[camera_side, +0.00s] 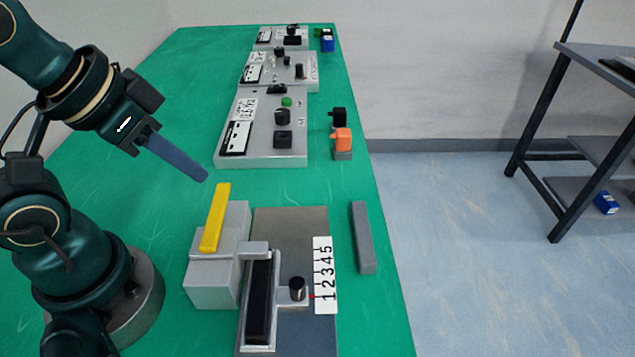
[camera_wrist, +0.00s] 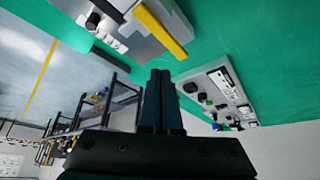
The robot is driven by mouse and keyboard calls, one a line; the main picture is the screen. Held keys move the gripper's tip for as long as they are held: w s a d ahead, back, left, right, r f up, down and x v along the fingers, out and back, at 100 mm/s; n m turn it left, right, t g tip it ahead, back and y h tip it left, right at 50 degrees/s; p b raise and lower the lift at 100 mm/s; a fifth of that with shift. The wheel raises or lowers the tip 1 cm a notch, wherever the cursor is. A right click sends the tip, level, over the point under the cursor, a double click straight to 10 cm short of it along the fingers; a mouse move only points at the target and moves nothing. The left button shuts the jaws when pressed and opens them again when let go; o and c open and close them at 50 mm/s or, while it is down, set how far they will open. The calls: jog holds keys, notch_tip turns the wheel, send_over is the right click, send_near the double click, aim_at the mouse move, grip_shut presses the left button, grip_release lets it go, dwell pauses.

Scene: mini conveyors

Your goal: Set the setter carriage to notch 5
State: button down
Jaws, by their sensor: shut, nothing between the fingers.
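The setter carriage (camera_side: 289,297) is a light grey plate with an upright dark knob (camera_side: 297,289), on the near fixture in the side view. Its red pointer (camera_side: 312,295) sits beside the 1 on the white scale (camera_side: 323,275), which reads 1 to 5 going away from the camera. The knob also shows in the wrist view (camera_wrist: 92,21) at the upper left. My gripper (camera_side: 203,177) is shut and empty, in the air to the upper left of the fixture and well apart from the knob. Its fingers show closed together in the wrist view (camera_wrist: 161,88).
A yellow bar (camera_side: 215,218) lies on a grey block (camera_side: 215,283) left of the carriage, on my gripper's side. A grey bar (camera_side: 362,238) lies right of the scale. Control panels (camera_side: 262,150) and an orange-topped block (camera_side: 342,140) stand farther back. Green table is clear between.

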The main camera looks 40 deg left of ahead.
jog(key=c, duration=1.1)
grip_release()
jog(key=o, duration=0.4)
jog(key=shift+w+r, duration=0.3)
jog(key=shift+r, duration=0.1)
jog(key=m+g, duration=0.3)
jog(key=g, duration=0.1)
send_over(297, 283)
jog(key=w+a, duration=0.2)
jog(key=a, duration=0.1)
notch_tip(297, 283, down, 6)
jog(key=shift+m+g, duration=0.7)
jog(key=shift+g, duration=0.1)
jog(key=d+f, duration=0.1)
jog(key=s+d+f, duration=0.1)
jog(key=f, duration=0.1)
jog(key=s+d+f, duration=0.1)
jog(key=shift+f, duration=2.6)
